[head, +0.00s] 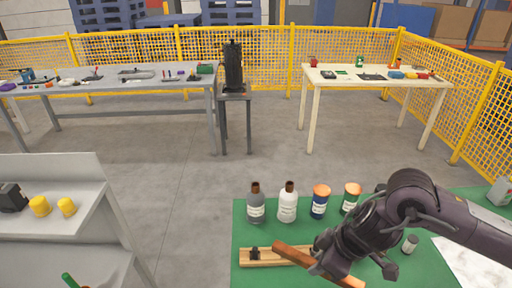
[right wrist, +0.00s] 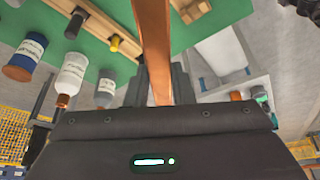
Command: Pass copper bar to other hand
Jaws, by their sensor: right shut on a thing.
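The copper bar (head: 293,253) is a long flat orange-brown bar, held tilted above the green mat in the head view. My right gripper (head: 322,262) is shut on it, with bar sticking out on both sides of the fingers. In the right wrist view the copper bar (right wrist: 153,45) runs up between the two dark fingers of my right gripper (right wrist: 160,85). My left gripper is in neither view.
A grey shelf (head: 80,215) is at left; floor between is clear.

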